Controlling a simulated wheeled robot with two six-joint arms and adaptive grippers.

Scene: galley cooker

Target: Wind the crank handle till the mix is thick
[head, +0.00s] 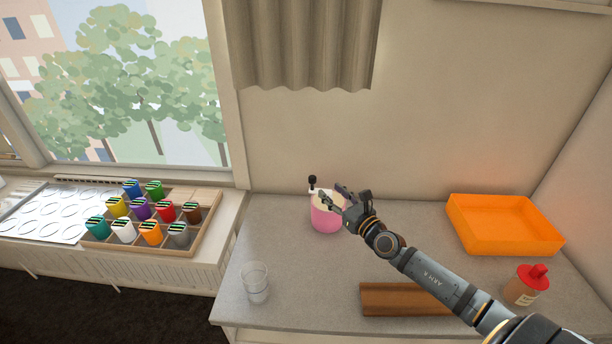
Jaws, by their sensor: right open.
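A pink tub (325,218) with a pale top stands on the grey counter near the back wall. A crank handle with a black knob (312,181) sticks up at the tub's back left. My right gripper (334,193) is open over the tub's top, with its fingers pointing left toward the handle. The knob is to the left of the fingertips and apart from them. The gripper hides part of the tub's top, and the mix inside cannot be seen. My left gripper is not in view.
A clear glass (255,283) stands at the counter's front left. A brown wooden block (400,300) lies under my right arm. A red-capped bottle (526,286) and an orange tray (503,226) are on the right. A box of coloured pots (150,240) is by the window.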

